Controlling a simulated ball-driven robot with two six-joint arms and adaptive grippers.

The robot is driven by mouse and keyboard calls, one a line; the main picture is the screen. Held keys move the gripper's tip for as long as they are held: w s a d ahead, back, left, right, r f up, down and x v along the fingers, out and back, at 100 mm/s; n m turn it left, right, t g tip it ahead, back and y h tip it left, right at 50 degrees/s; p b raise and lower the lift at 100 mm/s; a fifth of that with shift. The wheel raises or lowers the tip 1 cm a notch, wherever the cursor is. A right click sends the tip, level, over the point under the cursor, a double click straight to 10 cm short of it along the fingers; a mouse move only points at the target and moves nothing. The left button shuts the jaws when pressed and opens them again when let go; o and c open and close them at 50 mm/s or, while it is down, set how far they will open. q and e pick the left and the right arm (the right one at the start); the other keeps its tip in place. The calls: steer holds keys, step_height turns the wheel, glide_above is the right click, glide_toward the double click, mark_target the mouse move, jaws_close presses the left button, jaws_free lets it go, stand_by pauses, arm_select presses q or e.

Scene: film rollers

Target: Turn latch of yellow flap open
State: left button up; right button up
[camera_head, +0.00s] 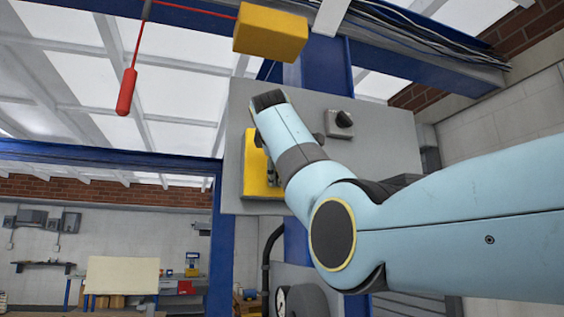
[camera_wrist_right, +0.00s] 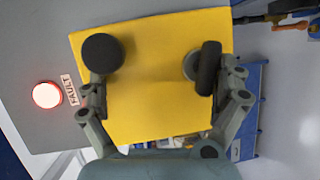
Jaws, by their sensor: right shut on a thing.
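The yellow flap (camera_head: 251,180) is on the grey panel, partly hidden by my right arm in the head view. In the right wrist view the yellow flap (camera_wrist_right: 150,118) fills the middle. A black elongated latch (camera_wrist_right: 208,68) on a round grey base is at its right, and a round black piece (camera_wrist_right: 102,52) at its left. My right gripper (camera_wrist_right: 165,85) has its fingers set apart in front of the flap, the right finger against the latch. It is shut on the latch, though the exact contact is unclear. My left gripper is not in view.
The grey panel (camera_head: 385,160) also carries a black rotary knob (camera_head: 342,119). A lit red lamp (camera_wrist_right: 47,95) is beside a FAULT label (camera_wrist_right: 70,90). A yellow box (camera_head: 270,34) and a red hanging handle (camera_head: 127,92) are above. Blue posts frame the panel.

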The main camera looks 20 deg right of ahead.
steer(key=shift+s+r, duration=0.1)
steer(key=shift+r, duration=0.45)
steer(key=shift+s+a+f+b, duration=0.3)
steer(key=shift+s+b, duration=0.1)
steer(key=shift+b, duration=0.35)
steer(key=shift+c, duration=0.8)
steer(key=shift+s+a+b, duration=0.3)
steer(key=shift+s+b, duration=0.2)
steer(key=shift+b, duration=0.05)
steer(key=shift+c, duration=0.9)
steer(key=shift+s+a+r+b, duration=0.1)
steer(key=shift+s+a+b, duration=0.05)
steer(key=shift+s+b, duration=0.15)
steer(key=shift+s+a+r+b, duration=0.1)
steer(key=shift+s+b, duration=0.05)
steer(key=shift+s, duration=0.2)
steer(key=shift+c, duration=0.4)
steer(key=shift+b+v, duration=0.5)
steer(key=shift+v, duration=0.55)
steer(key=c, duration=0.3)
steer(key=shift+f+b+v, duration=0.15)
steer(key=shift+b+v, duration=0.9)
steer(key=shift+v, duration=0.65)
steer(key=shift+f+b+v, duration=0.2)
steer(key=shift+b+v, duration=0.8)
steer(key=shift+v, duration=0.7)
steer(key=shift+c, duration=0.2)
steer(key=shift+d, duration=0.1)
